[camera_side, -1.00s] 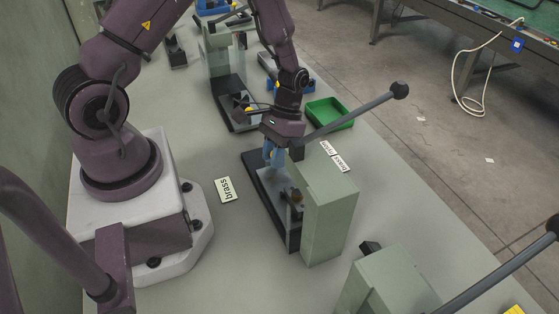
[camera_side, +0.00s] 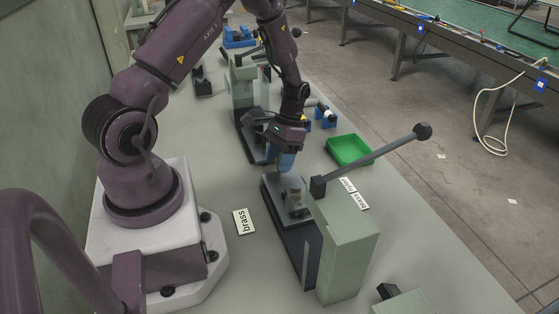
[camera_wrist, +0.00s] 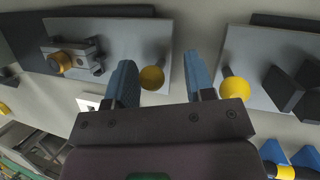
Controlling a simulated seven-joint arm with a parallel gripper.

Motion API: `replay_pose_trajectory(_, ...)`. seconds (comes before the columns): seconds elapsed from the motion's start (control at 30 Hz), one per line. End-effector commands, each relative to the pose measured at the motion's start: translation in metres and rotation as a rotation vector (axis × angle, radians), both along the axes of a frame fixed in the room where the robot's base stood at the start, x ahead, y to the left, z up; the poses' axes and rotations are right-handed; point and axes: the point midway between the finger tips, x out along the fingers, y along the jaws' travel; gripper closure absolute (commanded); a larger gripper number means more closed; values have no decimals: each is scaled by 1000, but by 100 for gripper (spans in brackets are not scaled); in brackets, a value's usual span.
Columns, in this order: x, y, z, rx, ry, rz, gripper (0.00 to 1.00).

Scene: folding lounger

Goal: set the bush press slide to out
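The press (camera_side: 350,245) with a pale green body and a long black-knobbed lever stands at right of centre in the side view. Its grey slide plate (camera_side: 272,184) lies at the end of the dark base away from the press body, carrying a small fixture (camera_side: 293,200). The wrist view shows a plate (camera_wrist: 120,35), a fixture holding a brass-coloured bush (camera_wrist: 64,62) and a yellow knob (camera_wrist: 152,78). My gripper (camera_side: 283,165) is low at the plate's far end. In the wrist view its blue fingers (camera_wrist: 161,75) stand apart around the knob, with a gap on the right.
A second press (camera_side: 243,85) stands behind; another plate with a yellow knob (camera_wrist: 234,88) is just right of my fingers in the wrist view. A green tray (camera_side: 348,150) lies to the right.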

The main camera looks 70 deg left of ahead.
Motion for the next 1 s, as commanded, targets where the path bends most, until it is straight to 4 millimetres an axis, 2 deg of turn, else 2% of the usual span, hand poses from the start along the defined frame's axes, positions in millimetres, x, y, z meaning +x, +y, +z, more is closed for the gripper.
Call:
replay_pose_trajectory(0.2,0,-2,1,-5,3,-1,51)
replay_pose_trajectory(0.33,4,1,11,-4,1,-1,51)
replay_pose_trajectory(0.8,36,25,98,-1,-2,0,51)
replay_pose_trajectory(1.0,43,30,115,-1,1,-1,51)
